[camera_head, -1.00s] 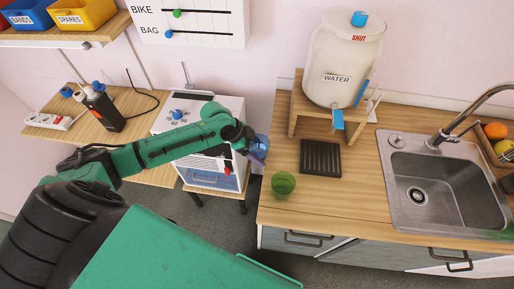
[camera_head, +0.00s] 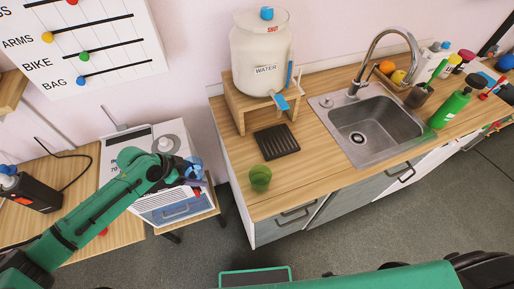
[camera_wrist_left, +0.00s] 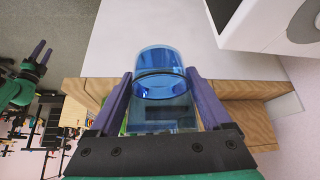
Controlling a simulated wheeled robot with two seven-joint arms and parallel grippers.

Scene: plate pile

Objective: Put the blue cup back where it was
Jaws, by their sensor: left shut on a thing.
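The see-through blue cup (camera_wrist_left: 160,72) sits between the two purple fingers of my left gripper (camera_wrist_left: 158,100) in the left wrist view. The gripper is shut on it. In the head view, my left gripper (camera_head: 186,168) holds the blue cup (camera_head: 196,166) in the air, left of the counter's left edge and in front of a white machine; the cup is partly hidden there. My right gripper (camera_wrist_left: 42,52) shows small at the left of the wrist view, with its fingers apart and nothing seen between them.
A green cup (camera_head: 260,178) stands on the wooden counter (camera_head: 310,172) near its front left corner. Behind it are a black drip tray (camera_head: 276,142) and a water jar (camera_head: 262,55) on a wooden stand. A sink (camera_head: 372,125) is to the right. Bare counter lies around the green cup.

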